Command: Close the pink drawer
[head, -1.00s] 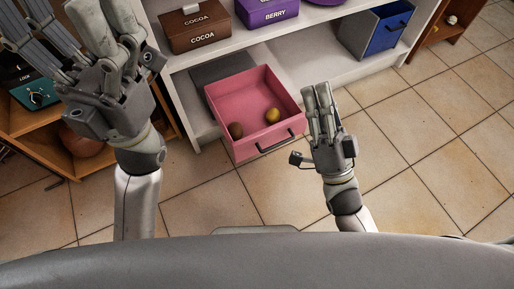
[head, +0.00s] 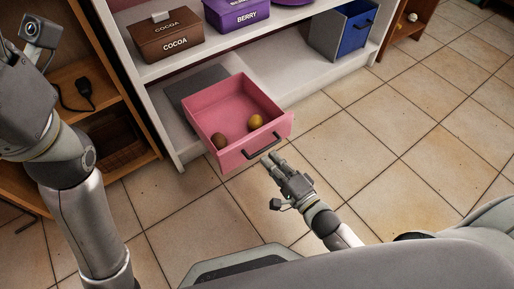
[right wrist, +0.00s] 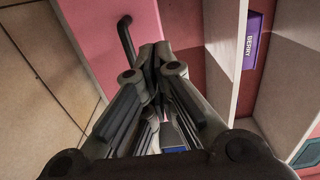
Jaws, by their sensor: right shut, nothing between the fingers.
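The pink drawer (head: 222,157) is pulled out of the lower shelf bay, with a brown ball (head: 219,140) and a yellow-brown ball (head: 255,121) inside. Its dark handle (head: 264,145) is on the front panel. My right gripper (head: 272,159) is shut and empty, with its fingertips close to the front panel, just below the handle. In the right wrist view, the shut fingers (right wrist: 158,55) point toward the pink panel (right wrist: 98,30) beside the handle (right wrist: 126,40); I cannot tell whether they touch. My left arm shows at the left, but its fingers are out of view.
A wooden cabinet (head: 75,75) stands at the left. The tiled floor at the right is clear.

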